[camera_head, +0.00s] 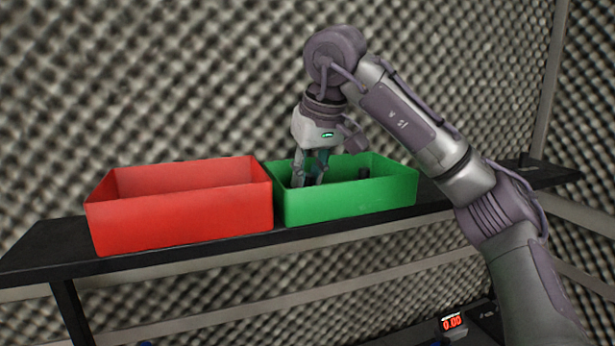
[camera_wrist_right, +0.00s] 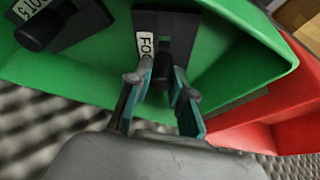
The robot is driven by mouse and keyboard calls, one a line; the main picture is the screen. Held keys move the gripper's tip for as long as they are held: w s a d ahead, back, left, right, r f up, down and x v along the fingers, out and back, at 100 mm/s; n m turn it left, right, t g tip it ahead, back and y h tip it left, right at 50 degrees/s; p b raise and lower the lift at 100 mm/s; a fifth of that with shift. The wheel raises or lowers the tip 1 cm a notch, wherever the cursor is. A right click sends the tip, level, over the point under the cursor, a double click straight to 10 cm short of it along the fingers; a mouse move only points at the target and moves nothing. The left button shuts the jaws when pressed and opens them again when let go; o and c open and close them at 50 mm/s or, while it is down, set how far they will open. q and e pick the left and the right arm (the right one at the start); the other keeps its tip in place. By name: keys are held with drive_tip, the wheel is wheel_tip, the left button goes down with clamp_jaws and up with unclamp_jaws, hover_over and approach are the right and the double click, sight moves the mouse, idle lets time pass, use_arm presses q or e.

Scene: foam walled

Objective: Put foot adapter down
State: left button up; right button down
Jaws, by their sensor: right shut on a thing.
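My right gripper (camera_head: 310,178) reaches down into the green bin (camera_head: 350,206) from above. In the right wrist view, the right gripper (camera_wrist_right: 163,84) is shut on the stem of a black foot adapter (camera_wrist_right: 176,30). This adapter has a flat black plate with a white label whose visible letters read "FOO". It is inside the green bin; whether it touches the bin floor I cannot tell. A second black part (camera_wrist_right: 52,24) with a round stem and a white label lies in the green bin, to the left in that view. My left gripper is not in view.
A red bin (camera_head: 180,212) stands directly left of the green bin and looks empty from here. Both stand on a narrow black shelf (camera_head: 40,250) in front of a foam wall. A red digital display (camera_head: 453,322) shows low down at the right.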

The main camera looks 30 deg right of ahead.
drive_tip(key=shift+s+f, duration=0.1)
drive_tip(key=shift+s, duration=0.05)
drive_tip(key=c, duration=1)
unclamp_jaws()
drive_tip(key=p+v, duration=0.2)
drive_tip(key=v, duration=1)
